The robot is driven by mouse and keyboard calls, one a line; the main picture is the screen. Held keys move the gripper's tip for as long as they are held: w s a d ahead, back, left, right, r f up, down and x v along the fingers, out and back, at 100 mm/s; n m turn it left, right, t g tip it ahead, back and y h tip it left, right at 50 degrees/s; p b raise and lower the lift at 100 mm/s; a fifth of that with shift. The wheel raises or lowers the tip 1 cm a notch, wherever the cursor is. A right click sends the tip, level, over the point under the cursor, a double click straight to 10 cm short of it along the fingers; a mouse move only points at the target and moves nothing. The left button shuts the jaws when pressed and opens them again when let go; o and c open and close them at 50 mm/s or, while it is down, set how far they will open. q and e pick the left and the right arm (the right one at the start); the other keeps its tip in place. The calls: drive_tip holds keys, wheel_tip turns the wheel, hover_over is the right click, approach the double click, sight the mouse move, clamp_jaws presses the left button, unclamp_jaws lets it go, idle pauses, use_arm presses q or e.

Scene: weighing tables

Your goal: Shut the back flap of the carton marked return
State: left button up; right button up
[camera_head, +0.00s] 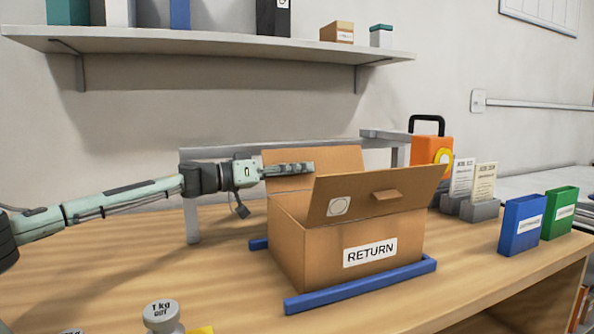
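The brown cardboard carton marked RETURN (315,255) stands on the wooden table. Its near flap (365,200), with a round white sticker and a small tab, is open and slants upward toward me. Its back flap (345,158) stands up at the rear. My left gripper (312,168) reaches in from the left, its fingers pointing right across the front of the back flap. I cannot tell whether the fingers touch the flap, or whether they are open or shut. The inside of the carton is mostly hidden. My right gripper is out of view.
Blue rails (360,285) flank the carton's base. An orange case (425,152), card holders (478,210), a blue bin (522,222) and a green bin (560,212) stand right. A weight (160,316) is at front left. A wall shelf (200,45) hangs above.

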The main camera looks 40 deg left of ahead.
use_arm(q)
clamp_jaws()
idle(0.4)
drive_tip(key=shift+s+d+r+m+b, duration=0.2)
drive_tip(key=shift+d+m+b, duration=0.2)
drive_tip(key=shift+m, duration=0.6)
drive_tip(key=shift+s+d+r+m+b, duration=0.1)
drive_tip(key=shift+m+b, duration=0.05)
drive_tip(key=shift+m, duration=0.25)
drive_tip(key=shift+s+d+m+b, duration=0.1)
drive_tip(key=shift+m+b, duration=0.05)
drive_tip(key=shift+m, duration=0.25)
drive_tip(key=shift+s+d+r+m+b, duration=0.15)
drive_tip(key=shift+d+m+b, duration=0.2)
drive_tip(key=shift+m, duration=0.5)
drive_tip(key=shift+s+d+r+m+b, duration=0.1)
drive_tip(key=shift+d+m+b, duration=0.2)
drive_tip(key=shift+m, duration=0.55)
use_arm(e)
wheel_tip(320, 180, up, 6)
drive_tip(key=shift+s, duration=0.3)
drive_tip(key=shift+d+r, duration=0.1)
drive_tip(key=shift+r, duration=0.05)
